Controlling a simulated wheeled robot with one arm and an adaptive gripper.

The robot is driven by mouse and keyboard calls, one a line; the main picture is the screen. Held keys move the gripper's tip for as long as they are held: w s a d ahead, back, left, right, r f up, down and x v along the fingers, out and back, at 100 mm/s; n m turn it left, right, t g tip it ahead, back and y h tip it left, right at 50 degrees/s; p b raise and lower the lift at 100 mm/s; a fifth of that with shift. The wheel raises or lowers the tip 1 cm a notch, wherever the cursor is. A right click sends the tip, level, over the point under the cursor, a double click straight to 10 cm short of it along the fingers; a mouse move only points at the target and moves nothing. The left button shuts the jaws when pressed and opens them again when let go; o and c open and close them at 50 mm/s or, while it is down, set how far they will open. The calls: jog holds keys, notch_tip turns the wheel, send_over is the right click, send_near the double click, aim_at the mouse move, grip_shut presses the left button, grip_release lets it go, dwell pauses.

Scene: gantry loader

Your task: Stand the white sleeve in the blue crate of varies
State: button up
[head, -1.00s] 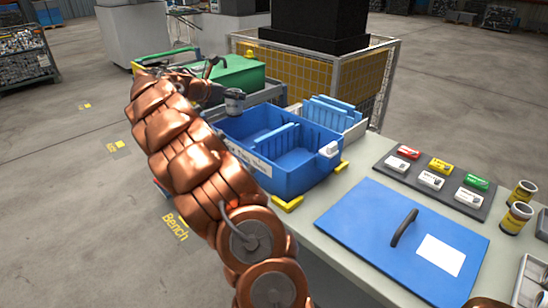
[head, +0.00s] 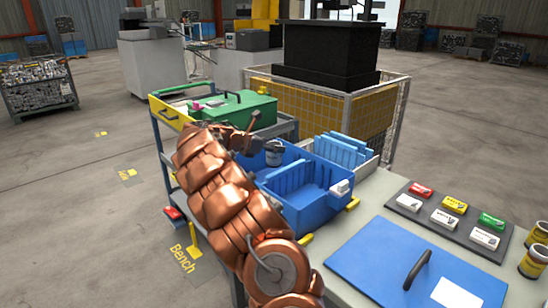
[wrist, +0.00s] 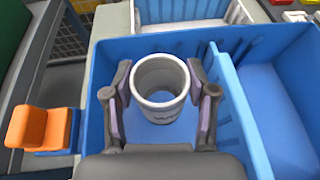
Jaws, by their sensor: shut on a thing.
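The white sleeve (wrist: 160,105) is a short, open-topped cylinder with dark lettering, held upright in my gripper (wrist: 160,90). The two fingers press it from left and right. In the wrist view it is over the left compartment of the blue crate (wrist: 96,110), beside the blue divider (wrist: 235,105).
A white bin with blue dividers (head: 343,150) stands behind the crate. A green box (head: 235,110) is on the cart at left. A blue panel with a black handle (head: 385,262) and a tray of small boxes (head: 428,225) lie right. An orange block (wrist: 35,126) is left of the crate.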

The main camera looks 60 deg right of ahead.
aim_at(274, 155)
jog(key=shift+f, duration=1.7)
jog(key=shift+f, duration=0.6)
jog(key=o, duration=1.6)
jog(key=shift+c, duration=0.2)
jog(key=shift+r, duration=0.55)
jog(key=v, duration=1.2)
